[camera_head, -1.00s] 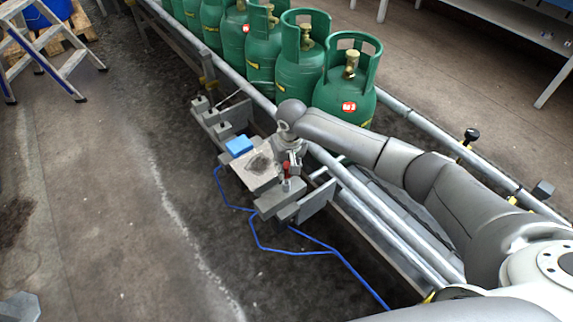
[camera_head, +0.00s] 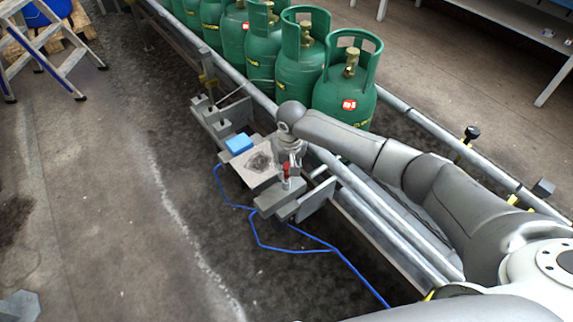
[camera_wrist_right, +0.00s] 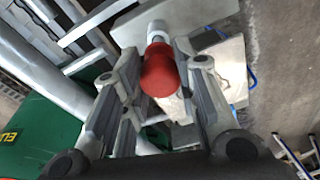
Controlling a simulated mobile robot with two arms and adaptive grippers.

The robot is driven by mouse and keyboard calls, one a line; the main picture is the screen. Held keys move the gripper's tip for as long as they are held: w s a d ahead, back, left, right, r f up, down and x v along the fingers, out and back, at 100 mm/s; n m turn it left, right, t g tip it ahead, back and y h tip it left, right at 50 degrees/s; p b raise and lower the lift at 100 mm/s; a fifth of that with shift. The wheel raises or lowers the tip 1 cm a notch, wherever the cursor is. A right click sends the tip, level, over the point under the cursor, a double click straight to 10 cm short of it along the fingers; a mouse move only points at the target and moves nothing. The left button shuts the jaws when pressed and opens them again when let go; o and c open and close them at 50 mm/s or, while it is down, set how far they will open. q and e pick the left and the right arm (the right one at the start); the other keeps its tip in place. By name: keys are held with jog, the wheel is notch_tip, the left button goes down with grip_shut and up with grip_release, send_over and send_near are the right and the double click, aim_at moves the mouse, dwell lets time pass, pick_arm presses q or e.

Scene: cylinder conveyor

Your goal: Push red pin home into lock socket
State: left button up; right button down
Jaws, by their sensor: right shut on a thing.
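The red pin (camera_head: 286,170) stands at the near end of the grey lock fixture beside the conveyor. My right gripper (camera_head: 289,160) reaches it from above and is shut on it. In the right wrist view, the rounded red head (camera_wrist_right: 160,70) of the pin lies between the fingers, with a pale grey shaft (camera_wrist_right: 158,32) beyond it. The grey block (camera_head: 279,195) lies just below the pin in the head view. The socket opening is hidden, so I cannot tell how deep the pin sits. My left gripper is not in view.
A blue block (camera_head: 239,143) sits on the fixture beside a grey plate (camera_head: 251,174). Several green gas cylinders (camera_head: 345,95) stand on the conveyor behind my right arm. A blue cable (camera_head: 300,250) lies on the floor. A stepladder (camera_head: 45,55) stands at the far left.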

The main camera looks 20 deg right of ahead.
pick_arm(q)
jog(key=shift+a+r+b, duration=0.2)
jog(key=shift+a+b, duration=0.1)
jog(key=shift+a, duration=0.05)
pick_arm(e)
jog(key=shift+f, duration=1)
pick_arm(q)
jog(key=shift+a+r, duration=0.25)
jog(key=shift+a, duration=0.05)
pick_arm(e)
jog(key=shift+f, duration=0.45)
jog(key=c, duration=1.5)
grip_release()
jog(key=o, duration=0.4)
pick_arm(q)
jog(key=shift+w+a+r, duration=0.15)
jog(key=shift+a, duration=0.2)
pick_arm(e)
jog(key=shift+o, duration=0.2)
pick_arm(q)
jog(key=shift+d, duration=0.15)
